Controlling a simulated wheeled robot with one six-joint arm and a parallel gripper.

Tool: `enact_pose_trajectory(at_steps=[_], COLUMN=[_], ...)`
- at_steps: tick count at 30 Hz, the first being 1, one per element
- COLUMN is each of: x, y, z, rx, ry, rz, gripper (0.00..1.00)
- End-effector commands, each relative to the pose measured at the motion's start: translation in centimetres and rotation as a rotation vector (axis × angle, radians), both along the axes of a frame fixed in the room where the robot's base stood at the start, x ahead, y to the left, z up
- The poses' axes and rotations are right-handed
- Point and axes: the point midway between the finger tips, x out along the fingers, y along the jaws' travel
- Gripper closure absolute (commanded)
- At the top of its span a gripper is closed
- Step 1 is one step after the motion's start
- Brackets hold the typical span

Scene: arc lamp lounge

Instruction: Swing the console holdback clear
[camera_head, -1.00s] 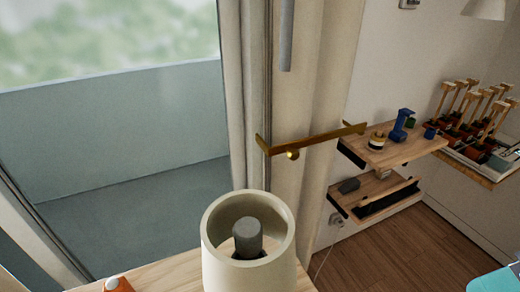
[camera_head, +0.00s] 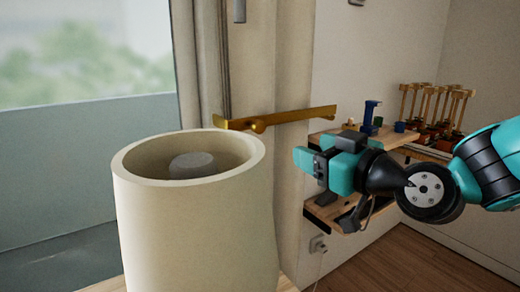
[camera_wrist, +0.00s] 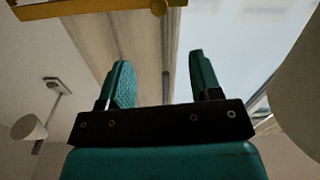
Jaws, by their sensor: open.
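The holdback is a brass bar (camera_head: 285,118) with a round knob, set level across the cream curtain (camera_head: 292,70) in the head view. Its left end stands just behind the rim of a cream cylinder. In the wrist view a stretch of the bar (camera_wrist: 90,8) and its knob cross the top left edge. My gripper (camera_head: 318,163) is open and empty, below and to the right of the bar, apart from it. In the wrist view its two teal fingers (camera_wrist: 160,68) stand apart with nothing between them.
A large open cream cylinder (camera_head: 200,225) with a grey core fills the foreground, left of my gripper. A wooden wall shelf (camera_head: 395,138) with small items is partly hidden behind my arm. Potted tools (camera_head: 430,110) stand behind it. A window lies at left.

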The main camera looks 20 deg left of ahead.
Motion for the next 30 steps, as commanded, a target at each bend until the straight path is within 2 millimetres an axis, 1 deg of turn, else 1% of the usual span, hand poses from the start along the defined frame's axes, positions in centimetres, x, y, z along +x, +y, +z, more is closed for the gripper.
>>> enact_pose_trajectory(at_steps=[5, 8, 18, 24, 30], x=[1.1, 2.2, 7.1, 9.6, 10.9], y=[1.2, 2.7, 8.7, 11.7, 13.2], z=[0.2, 0.3, 0.2, 0.2, 0.1], rx=[0.008, 0.007, 0.007, 0.009, 0.008], ry=[-0.013, -0.011, -0.011, -0.011, -0.011], rz=[-0.004, -0.003, -0.003, -0.004, -0.005], gripper=[0.41, 0.41, 0.41, 0.41, 0.41])
